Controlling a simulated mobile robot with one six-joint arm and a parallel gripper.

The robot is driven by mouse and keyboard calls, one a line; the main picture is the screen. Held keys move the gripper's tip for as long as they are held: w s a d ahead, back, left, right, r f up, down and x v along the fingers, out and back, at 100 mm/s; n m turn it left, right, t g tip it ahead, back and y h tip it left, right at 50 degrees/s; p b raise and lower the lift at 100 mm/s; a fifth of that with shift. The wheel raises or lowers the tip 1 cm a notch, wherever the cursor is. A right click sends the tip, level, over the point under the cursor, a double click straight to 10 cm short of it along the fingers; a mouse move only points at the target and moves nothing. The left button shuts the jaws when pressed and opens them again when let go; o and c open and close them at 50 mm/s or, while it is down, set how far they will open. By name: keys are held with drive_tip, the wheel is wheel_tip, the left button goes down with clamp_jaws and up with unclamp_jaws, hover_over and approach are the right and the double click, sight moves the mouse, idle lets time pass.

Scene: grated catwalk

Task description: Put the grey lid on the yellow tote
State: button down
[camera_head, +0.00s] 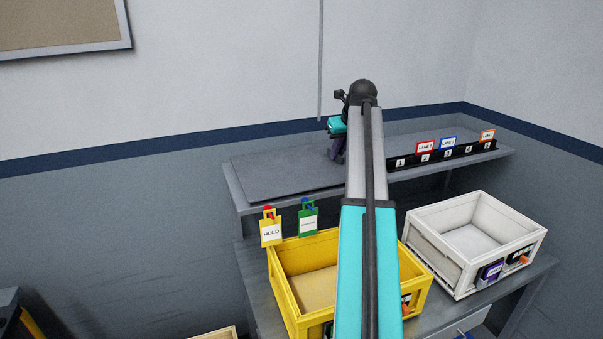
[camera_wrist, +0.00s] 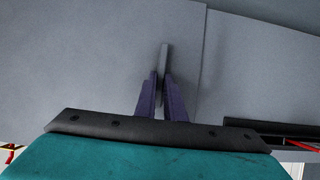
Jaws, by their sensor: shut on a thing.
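The grey lid (camera_head: 280,174) is a flat dark grey panel at the left part of the upper shelf; I cannot tell if it is slightly raised. My gripper (camera_head: 337,157) is at the lid's right part. In the wrist view my purple fingers (camera_wrist: 162,88) are shut on the lid's thin upright grey handle (camera_wrist: 164,58), and the lid (camera_wrist: 90,60) spreads around and left of it. The yellow tote (camera_head: 283,292) stands open on the lower bench, in front of the shelf. Its inside looks empty. My arm hides its right part.
A white tote (camera_head: 436,249) stands open, right of the yellow one. HOLD (camera_head: 271,231) and green (camera_head: 308,217) tags stand at the yellow tote's back rim. A black numbered rack (camera_head: 433,158) with lane cards sits on the shelf's right. The wall is close behind.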

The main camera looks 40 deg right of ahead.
drive_tip(key=shift+r+p, duration=1.1)
drive_tip(key=shift+r, duration=0.7)
drive_tip(key=shift+s, duration=0.1)
